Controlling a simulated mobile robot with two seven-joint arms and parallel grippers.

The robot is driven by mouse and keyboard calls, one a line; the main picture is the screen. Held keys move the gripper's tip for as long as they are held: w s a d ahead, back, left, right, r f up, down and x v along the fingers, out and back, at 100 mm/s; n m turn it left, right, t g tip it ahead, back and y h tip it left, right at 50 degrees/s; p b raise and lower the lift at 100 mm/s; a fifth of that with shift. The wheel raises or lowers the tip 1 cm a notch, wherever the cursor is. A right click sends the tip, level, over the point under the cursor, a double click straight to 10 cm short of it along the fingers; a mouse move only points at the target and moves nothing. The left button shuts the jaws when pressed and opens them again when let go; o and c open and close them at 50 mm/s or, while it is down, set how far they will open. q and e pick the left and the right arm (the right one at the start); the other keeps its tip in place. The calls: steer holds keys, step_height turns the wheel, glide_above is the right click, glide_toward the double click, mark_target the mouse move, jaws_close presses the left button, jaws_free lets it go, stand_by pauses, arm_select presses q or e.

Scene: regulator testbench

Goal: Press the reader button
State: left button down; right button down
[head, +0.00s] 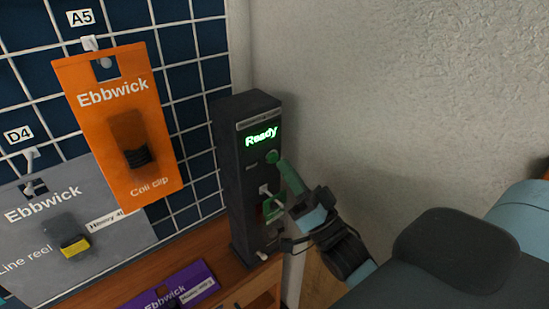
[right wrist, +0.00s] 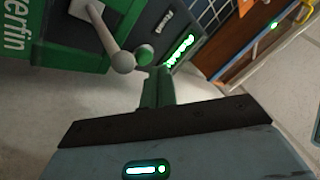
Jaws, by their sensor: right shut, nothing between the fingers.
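The reader (head: 236,180) is a tall dark box beside the wall panel, and its lit screen (head: 261,135) reads "Ready" in green. The round green button (head: 271,157) sits on its front below the screen. My right gripper (head: 284,166) is shut and empty, with its green fingertips just right of the button. In the right wrist view, the button (right wrist: 145,54) is just beyond the closed fingertips (right wrist: 157,76). I cannot tell whether they touch. My left gripper is out of view.
A green package (right wrist: 45,60) hangs on a pale, ball-ended peg (right wrist: 118,52) beside the fingers. In the head view, an orange Ebbwick card (head: 85,90) and a grey one (head: 30,240) hang left of the reader. A purple card (head: 203,275) lies below. The pale wall (head: 400,90) is bare.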

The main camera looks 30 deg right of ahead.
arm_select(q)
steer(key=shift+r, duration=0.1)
arm_select(e)
steer(key=shift+w, duration=0.2)
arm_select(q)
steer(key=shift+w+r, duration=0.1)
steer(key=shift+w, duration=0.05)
arm_select(e)
steer(key=shift+w, duration=0.25)
steer(key=shift+w, duration=0.45)
stand_by(0.6)
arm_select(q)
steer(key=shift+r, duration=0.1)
arm_select(e)
steer(key=shift+s, duration=0.1)
arm_select(q)
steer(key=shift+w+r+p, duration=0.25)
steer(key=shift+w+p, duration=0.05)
steer(key=shift+p, duration=0.05)
arm_select(e)
steer(key=shift+s, duration=0.75)
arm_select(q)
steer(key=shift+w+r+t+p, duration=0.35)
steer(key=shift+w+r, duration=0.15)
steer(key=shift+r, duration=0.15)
arm_select(e)
steer(key=s, duration=0.5)
steer(key=shift+d, duration=0.2)
